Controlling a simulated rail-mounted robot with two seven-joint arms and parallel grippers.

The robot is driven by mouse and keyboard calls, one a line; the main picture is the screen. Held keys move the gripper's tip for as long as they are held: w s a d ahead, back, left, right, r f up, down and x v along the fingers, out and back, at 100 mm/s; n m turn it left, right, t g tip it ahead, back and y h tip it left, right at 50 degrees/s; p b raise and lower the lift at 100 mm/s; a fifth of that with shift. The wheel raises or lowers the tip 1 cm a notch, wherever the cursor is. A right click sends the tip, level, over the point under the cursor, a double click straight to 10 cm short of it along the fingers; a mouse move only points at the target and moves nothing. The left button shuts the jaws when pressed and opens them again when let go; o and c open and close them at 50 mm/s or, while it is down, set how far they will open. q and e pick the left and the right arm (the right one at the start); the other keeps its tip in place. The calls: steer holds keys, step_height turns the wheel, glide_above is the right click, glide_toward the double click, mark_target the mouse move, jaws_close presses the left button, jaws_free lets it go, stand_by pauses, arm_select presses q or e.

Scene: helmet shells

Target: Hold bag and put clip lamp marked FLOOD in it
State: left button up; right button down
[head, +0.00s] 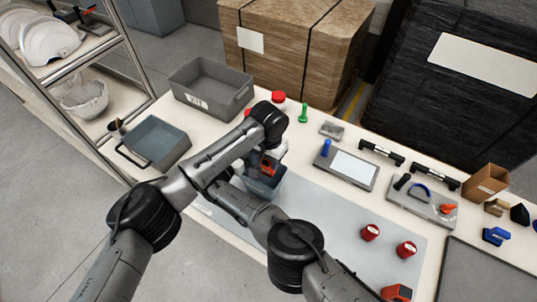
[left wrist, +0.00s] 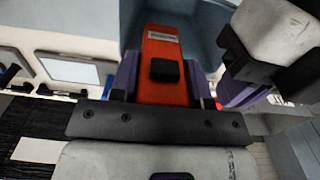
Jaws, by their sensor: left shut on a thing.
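My left gripper (head: 268,158) is shut on an orange clip lamp (left wrist: 165,70) with a black button and a small white label; the label's text is too small to read. The lamp lies between the purple finger pads (left wrist: 125,78). The blue-grey bag (head: 264,184) is just below it in the head view and fills the background in the left wrist view (left wrist: 203,28). I cannot tell whether the lamp is inside the bag's rim. My right gripper (left wrist: 250,75) is close beside the bag; its grip is not clear, and my arms hide it in the head view.
Two grey bins, one large (head: 212,92) and one smaller (head: 155,143), stand at the left of the table. A clipboard (head: 346,165), red-capped jars (head: 371,232), a tool tray (head: 420,203) and another orange-and-dark item (head: 397,292) lie to the right. The grey mat (head: 330,225) has clear room.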

mark_target(268, 169)
arm_select(q)
steer(key=shift+f, duration=2.8)
steer(key=o, duration=1)
steer(key=shift+o, duration=0.2)
step_height(268, 169, up, 12)
